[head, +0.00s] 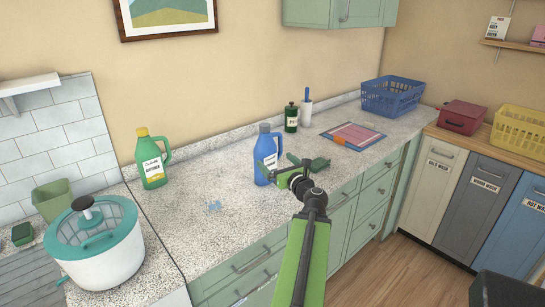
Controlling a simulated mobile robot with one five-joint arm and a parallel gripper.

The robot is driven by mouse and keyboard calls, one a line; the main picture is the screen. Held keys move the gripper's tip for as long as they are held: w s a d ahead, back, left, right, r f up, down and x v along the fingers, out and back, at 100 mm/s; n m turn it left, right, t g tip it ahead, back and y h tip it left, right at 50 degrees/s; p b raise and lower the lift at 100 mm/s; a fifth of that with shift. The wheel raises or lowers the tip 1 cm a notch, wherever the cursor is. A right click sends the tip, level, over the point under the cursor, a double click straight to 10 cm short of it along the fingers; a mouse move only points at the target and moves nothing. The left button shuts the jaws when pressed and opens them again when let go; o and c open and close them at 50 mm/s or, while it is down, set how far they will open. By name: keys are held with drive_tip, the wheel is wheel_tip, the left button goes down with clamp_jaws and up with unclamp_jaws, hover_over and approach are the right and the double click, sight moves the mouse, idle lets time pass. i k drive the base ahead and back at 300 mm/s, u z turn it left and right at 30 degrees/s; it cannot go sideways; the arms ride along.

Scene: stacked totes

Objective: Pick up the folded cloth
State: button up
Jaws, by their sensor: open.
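A flat pink-red piece with a blue border and a small orange patch, which looks like the folded cloth (356,132), lies on the speckled counter (225,235) toward the back right. My gripper (292,161) is over the counter, in front and to the left of the cloth and apart from it. Its green jaws are spread apart, with nothing seen between them. The left jaw overlaps the blue bottle (264,150) in the picture; I cannot tell whether they touch.
A green bottle (291,118) and a white roller-like item (306,112) stand behind the cloth's left side. A blue basket (391,98) stands beyond it. A green detergent bottle (152,160) and a white-teal tub (103,262) are at left.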

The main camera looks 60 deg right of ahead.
sight(318, 164)
drive_tip(key=k, duration=1)
